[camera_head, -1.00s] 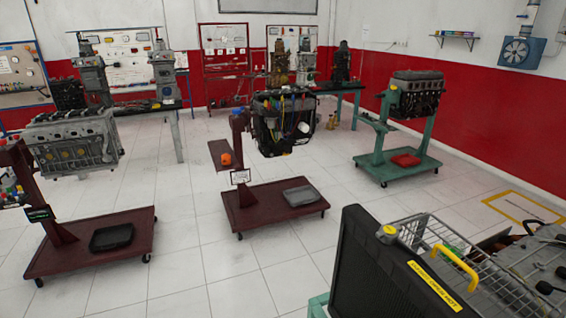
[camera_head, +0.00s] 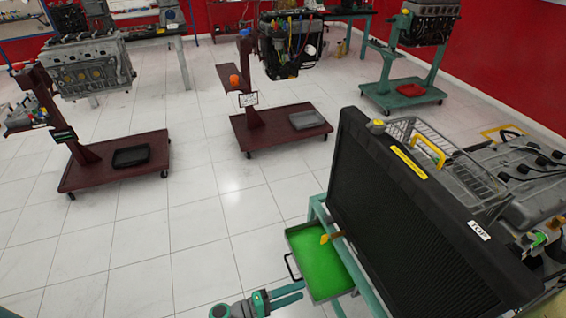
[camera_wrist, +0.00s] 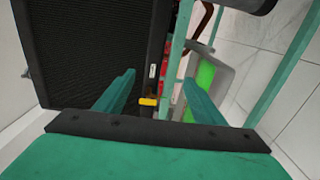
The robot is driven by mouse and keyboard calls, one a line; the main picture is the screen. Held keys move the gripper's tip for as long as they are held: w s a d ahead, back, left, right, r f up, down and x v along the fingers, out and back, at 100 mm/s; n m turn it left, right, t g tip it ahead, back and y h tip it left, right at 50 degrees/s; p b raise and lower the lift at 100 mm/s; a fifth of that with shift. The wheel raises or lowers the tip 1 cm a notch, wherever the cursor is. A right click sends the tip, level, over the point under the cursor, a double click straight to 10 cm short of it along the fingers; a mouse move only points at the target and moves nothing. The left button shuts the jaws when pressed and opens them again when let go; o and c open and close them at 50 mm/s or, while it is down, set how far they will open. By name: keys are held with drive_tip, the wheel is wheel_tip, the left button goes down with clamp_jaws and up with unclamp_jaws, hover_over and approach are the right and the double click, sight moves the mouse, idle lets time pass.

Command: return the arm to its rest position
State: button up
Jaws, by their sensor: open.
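My gripper (camera_head: 301,291) shows at the bottom edge of the head view, with its teal fingers pointing right toward the radiator stand. The rest of my arm is mostly out of the picture. In the wrist view the two teal fingers (camera_wrist: 158,84) are spread apart with nothing held between them. Beyond them are the black radiator (camera_wrist: 88,50) and a small yellow part (camera_wrist: 148,101). I cannot tell whether the fingers touch anything.
The black radiator (camera_head: 400,200) stands on a teal frame (camera_head: 318,212), close to my gripper. A tray with a bright green inside (camera_head: 318,262) sits low at the frame. Engine stands (camera_head: 110,160) are farther back. White floor (camera_head: 215,225) is open to the left.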

drive_tip(key=s+d+f+n+y, duration=0.2)
drive_tip(key=s+f+y, duration=0.4)
drive_tip(key=s+f, duration=0.45)
drive_tip(key=s+a+f+t+y, duration=0.1)
drive_tip(key=s+a+f+y, duration=0.15)
drive_tip(key=s, duration=0.25)
drive_tip(key=s+a+f+y, duration=0.1)
drive_tip(key=s+a+y, duration=0.1)
drive_tip(key=s+y, duration=0.25)
drive_tip(key=s+r+m+t+y, duration=0.1)
drive_tip(key=s+r+m+t, duration=0.2)
drive_tip(key=r, duration=1.4)
drive_tip(key=s+a+r+m+t+y, duration=0.1)
drive_tip(key=s+r+t, duration=0.4)
drive_tip(key=r, duration=1.3)
drive_tip(key=shift+s+a+m+y, duration=0.3)
drive_tip(key=shift+s+m+y, duration=0.5)
drive_tip(key=shift+m, duration=0.4)
